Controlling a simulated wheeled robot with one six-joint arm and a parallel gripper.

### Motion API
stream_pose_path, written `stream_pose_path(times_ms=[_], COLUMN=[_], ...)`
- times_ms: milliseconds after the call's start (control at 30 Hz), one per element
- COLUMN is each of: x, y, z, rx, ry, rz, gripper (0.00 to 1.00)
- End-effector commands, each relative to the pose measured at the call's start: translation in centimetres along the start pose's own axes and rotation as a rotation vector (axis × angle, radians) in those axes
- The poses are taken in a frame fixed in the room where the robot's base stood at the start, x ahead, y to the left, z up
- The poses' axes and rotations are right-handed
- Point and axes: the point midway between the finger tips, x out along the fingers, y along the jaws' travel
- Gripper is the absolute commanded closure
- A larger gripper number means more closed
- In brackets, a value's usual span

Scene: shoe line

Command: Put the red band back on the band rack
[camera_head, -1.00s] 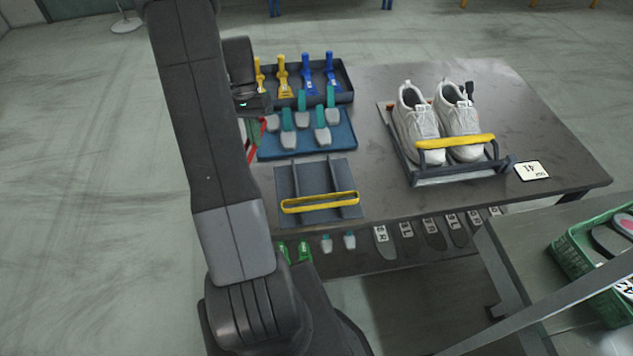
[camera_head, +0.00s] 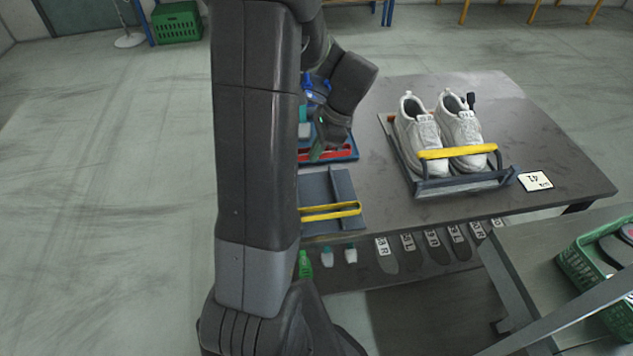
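The red band (camera_head: 325,153) shows as a long strip just below my gripper (camera_head: 319,150), over the front part of the blue tray. My gripper holds it, though the fingertips are small and partly hidden. The band's left end is hidden behind my arm. The band rack (camera_head: 344,186) is a grey tray with upright dividers on the table, in front of the blue tray. A yellow band (camera_head: 331,213) lies across the rack's front. My arm hides the rack's left side. The red band is above and behind the rack, apart from it.
White shoes (camera_head: 420,132) stand in a dark frame (camera_head: 468,182) with a yellow band across it, right of the rack. A size card (camera_head: 534,181) lies beside it. The blue tray (camera_head: 350,151) is mostly hidden. Insoles (camera_head: 409,245) line the lower front shelf. The table between rack and shoes is clear.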

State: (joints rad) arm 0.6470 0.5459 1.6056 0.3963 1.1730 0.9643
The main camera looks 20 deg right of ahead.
Motion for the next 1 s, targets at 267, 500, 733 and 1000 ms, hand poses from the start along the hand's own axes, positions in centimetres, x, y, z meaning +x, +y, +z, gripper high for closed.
stream_pose_path(times_ms=[267, 500, 733, 1000], x=[3.4, 6.1, 6.7, 7.0], y=[0.0, 0.1, 0.1, 0.1], z=[-1.4, -2.5, -2.8, -2.9], rx=[-0.002, -0.001, -0.003, -0.004], ry=[0.0, -0.001, 0.001, 0.001], rz=[0.002, 0.005, 0.002, 0.002], gripper=[1.0, 1.0, 1.0, 0.82])
